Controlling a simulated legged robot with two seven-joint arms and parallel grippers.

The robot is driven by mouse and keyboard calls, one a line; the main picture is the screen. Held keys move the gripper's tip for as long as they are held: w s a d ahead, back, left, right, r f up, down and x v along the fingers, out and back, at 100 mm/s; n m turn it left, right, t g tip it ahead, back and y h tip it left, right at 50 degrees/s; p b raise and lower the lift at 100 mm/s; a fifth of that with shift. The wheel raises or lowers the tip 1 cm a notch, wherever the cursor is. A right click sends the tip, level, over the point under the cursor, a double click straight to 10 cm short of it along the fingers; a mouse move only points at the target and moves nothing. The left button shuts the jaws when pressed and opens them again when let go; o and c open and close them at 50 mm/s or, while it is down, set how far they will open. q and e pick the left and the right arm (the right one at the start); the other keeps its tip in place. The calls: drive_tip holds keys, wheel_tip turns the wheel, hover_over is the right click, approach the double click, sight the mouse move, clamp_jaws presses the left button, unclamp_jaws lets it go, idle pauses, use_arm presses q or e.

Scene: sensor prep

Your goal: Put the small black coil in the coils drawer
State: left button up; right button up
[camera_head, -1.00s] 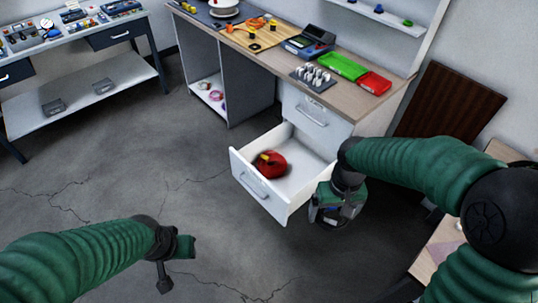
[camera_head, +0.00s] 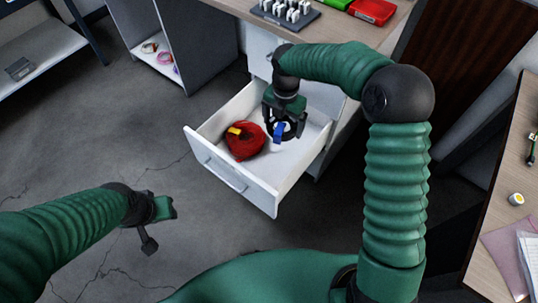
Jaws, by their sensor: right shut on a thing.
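The coils drawer (camera_head: 262,189) is pulled open, with a red coil (camera_head: 243,141) with a yellow band lying inside on the left. My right gripper (camera_head: 283,122) points down inside the drawer's outline, just right of the red coil. It is shut on the small black coil (camera_head: 279,133), which has a blue band and is partly hidden by the fingers. I cannot tell whether the black coil touches the drawer floor. My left gripper (camera_head: 158,222) is low on the left, over the floor and away from the drawer; its finger opening is unclear.
The workbench (camera_head: 345,32) stands behind the drawer with a dark rack (camera_head: 285,15) of white parts and a red tray (camera_head: 372,10). A shelf (camera_head: 160,62) with coloured rings is at upper left. A side table (camera_head: 505,165) is at right.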

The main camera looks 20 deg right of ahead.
wheel_tip(320, 180, down, 5)
drive_tip(key=w+n+b, duration=0.1)
drive_tip(key=n+b, duration=0.1)
drive_tip(key=b, duration=0.8)
hover_over(279, 171)
wheel_tip(279, 171, down, 20)
drive_tip(key=shift+d+f, duration=0.1)
use_arm(q)
drive_tip(key=s+f+b+x, duration=0.1)
drive_tip(key=s+b+x, duration=0.15)
drive_tip(key=x, duration=1.05)
use_arm(e)
wheel_tip(279, 171, down, 5)
drive_tip(key=shift+f, duration=0.2)
drive_tip(key=shift+r, duration=0.2)
drive_tip(key=shift+c, duration=0.9)
drive_tip(key=o, duration=1.5)
drive_tip(key=shift+f, duration=0.1)
use_arm(q)
drive_tip(key=w+p+v, duration=0.1)
drive_tip(key=p+v, duration=0.5)
drive_tip(key=shift+d+r, duration=0.25)
drive_tip(key=shift+d, duration=0.05)
use_arm(e)
wheel_tip(279, 171, up, 12)
drive_tip(key=shift+r, duration=0.1)
